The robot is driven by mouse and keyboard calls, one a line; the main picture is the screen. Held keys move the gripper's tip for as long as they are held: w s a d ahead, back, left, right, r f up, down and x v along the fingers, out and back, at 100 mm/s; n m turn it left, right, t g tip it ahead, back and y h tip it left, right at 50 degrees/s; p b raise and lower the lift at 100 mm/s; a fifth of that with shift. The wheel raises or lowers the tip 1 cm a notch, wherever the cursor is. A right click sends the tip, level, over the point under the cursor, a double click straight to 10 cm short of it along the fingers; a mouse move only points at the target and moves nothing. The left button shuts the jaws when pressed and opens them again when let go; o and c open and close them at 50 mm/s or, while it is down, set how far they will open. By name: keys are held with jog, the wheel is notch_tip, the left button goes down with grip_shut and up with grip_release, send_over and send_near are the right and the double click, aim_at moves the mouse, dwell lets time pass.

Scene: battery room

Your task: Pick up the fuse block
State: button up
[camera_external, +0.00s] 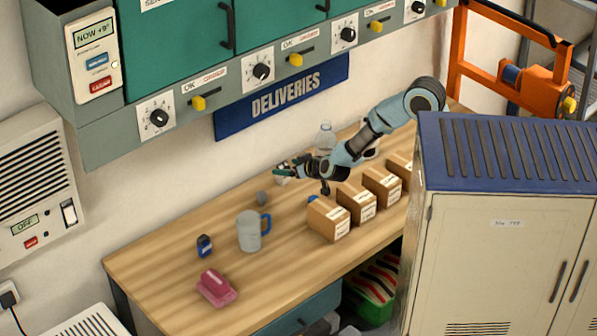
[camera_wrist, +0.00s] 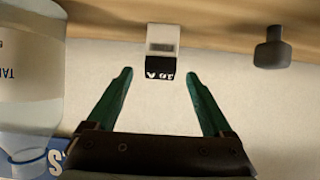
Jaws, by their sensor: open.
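The fuse block (camera_wrist: 161,42) is a small white block with a black end marked "20 A". In the wrist view it stands at the table edge band, just beyond my fingertips and roughly centred between them. My gripper (camera_wrist: 159,74) is open, its two green fingers spread apart with nothing between them. In the external view my gripper (camera_external: 279,172) is low over the back of the wooden table, near the wall. A small pale shape below the fingers there (camera_external: 281,181) seems to be the fuse block, partly hidden by them.
A clear bottle (camera_wrist: 28,75) stands close on the left in the wrist view; a grey knob-like thing (camera_wrist: 272,50) is at the right. On the table (camera_external: 165,262) are a grey mug (camera_external: 249,232), a blue item (camera_external: 204,246), a pink item (camera_external: 216,288) and several cardboard boxes (camera_external: 328,220).

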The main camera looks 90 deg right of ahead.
aim_at(278, 166)
jog(key=shift+x, duration=3.05)
jog(key=shift+r, duration=0.1)
grip_shut()
